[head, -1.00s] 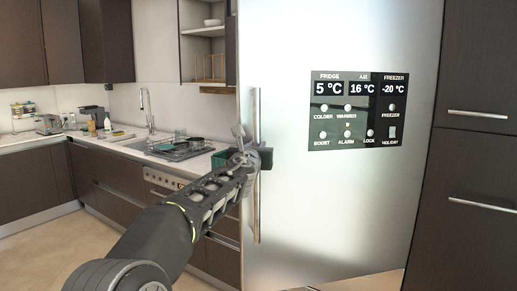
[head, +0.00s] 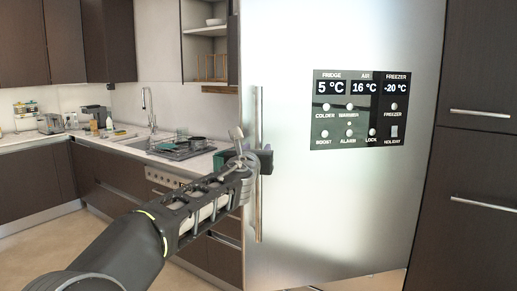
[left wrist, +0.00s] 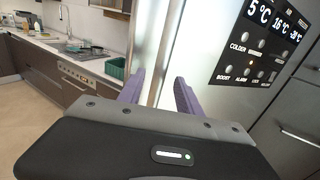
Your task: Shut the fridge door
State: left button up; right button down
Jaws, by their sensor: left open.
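The silver fridge door (head: 340,210) fills the middle right of the head view, with a black control panel (head: 360,110) on its front. A long vertical bar handle (head: 259,215) runs near its left edge. My left gripper (head: 264,160) is at the middle of this handle. In the left wrist view the purple fingers of my left gripper (left wrist: 160,90) are apart, with the door's handle side (left wrist: 168,50) beyond and between them. I cannot tell whether they touch the door. How far the door stands from its frame is unclear. My right gripper is not in view.
Dark cabinets with bar handles (head: 483,112) stand right of the door. A counter (head: 120,140) with a sink, a tap and a dish rack (head: 185,148) runs along the left. Open floor (head: 40,250) lies at the lower left.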

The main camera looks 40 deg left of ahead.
pick_arm(q)
jog(key=v, duration=0.3)
jog(key=shift+s+d, duration=0.2)
jog(key=shift+s, duration=0.1)
dwell(0.3)
